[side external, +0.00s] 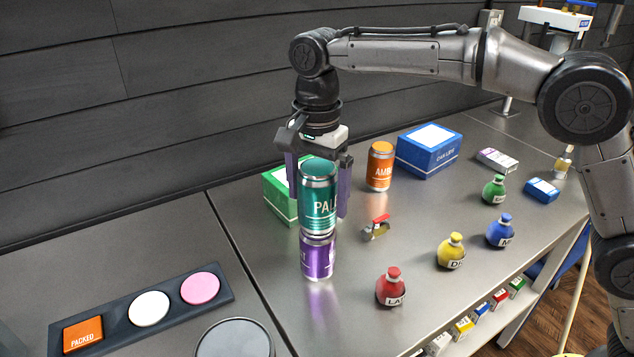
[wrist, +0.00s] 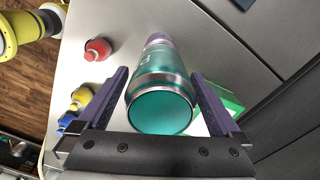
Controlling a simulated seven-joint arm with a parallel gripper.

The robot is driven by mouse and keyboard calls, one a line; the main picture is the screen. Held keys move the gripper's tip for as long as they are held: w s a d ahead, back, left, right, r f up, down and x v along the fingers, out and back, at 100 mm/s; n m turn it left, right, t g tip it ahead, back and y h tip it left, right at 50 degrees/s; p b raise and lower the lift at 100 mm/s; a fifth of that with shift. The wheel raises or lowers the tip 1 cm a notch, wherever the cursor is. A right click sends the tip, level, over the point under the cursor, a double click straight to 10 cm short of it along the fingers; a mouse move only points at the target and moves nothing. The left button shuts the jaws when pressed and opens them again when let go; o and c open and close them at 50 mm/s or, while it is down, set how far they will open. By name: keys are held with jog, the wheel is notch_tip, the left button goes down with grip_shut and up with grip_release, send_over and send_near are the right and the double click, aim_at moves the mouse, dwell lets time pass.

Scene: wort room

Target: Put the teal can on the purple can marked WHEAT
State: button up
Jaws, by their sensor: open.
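The teal can (side external: 318,200), with lettering starting "PAL", stands upright on top of the purple can (side external: 318,257). Only part of the purple can's lettering shows, so I cannot read its full name. My gripper (side external: 318,192) is open, with one finger on each side of the teal can. In the wrist view, the teal can (wrist: 160,95) lies between the open fingers (wrist: 158,92), with a gap visible on both sides. The purple can (wrist: 158,39) shows just beyond it.
A green box (side external: 277,193) stands close behind the cans. An orange can (side external: 380,166), a blue box (side external: 429,150) and a red-handled valve (side external: 376,229) are to the right. Red (side external: 391,287), yellow (side external: 451,251), blue (side external: 500,231) and green (side external: 494,189) bottles stand farther right. A dark tray (side external: 222,294) lies left.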

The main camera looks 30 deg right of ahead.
notch_tip(320, 180, up, 11)
jog(key=shift+w+r, duration=0.1)
jog(key=shift+r, duration=0.5)
dwell(0.3)
